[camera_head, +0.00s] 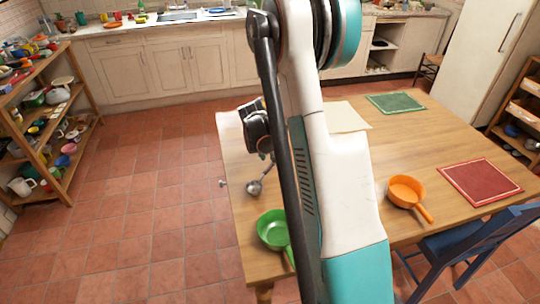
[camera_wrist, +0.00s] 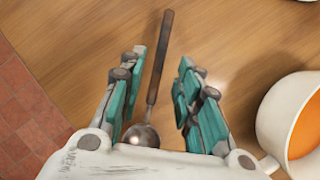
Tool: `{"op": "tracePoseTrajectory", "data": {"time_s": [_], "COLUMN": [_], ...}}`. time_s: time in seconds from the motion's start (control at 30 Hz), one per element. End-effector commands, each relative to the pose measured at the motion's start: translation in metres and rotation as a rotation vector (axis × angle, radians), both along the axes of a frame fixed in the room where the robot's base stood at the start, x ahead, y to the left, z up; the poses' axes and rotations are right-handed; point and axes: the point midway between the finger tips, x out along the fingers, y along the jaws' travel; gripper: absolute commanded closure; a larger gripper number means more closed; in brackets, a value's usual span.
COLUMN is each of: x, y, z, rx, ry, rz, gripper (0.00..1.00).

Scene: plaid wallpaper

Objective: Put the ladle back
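The ladle (camera_head: 255,187) has a metal bowl and a dark handle. It appears to lie on the wooden table (camera_head: 240,215) near its left edge. In the wrist view, the ladle handle (camera_wrist: 160,60) runs up between my fingers and the bowl (camera_wrist: 141,134) sits low, close to my palm. My gripper (camera_wrist: 162,62) is open, one teal finger on each side of the handle, with gaps showing on both sides. In the head view my gripper (camera_head: 258,132) is dark and partly hidden by my arm.
A white cup (camera_wrist: 272,115) with an orange inside stands right of my gripper. A green pan (camera_head: 273,230) is at the front left of the table, an orange pan (camera_head: 405,190) farther right. A blue chair (camera_head: 470,240) stands front right. A shelf (camera_head: 75,75) stands far left.

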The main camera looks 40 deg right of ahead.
Motion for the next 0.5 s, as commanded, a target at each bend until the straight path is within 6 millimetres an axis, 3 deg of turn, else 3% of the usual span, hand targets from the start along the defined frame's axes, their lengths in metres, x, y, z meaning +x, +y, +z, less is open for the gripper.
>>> {"op": "tracePoseTrajectory", "data": {"time_s": [0.3,0.5], "x": [-0.009,-0.013], "y": [0.024,0.036], "z": [0.063,0.092], "rx": [0.000,0.000], "ry": [0.001,0.000], "rz": [0.002,0.001], "gripper": [0.69,0.69]}}
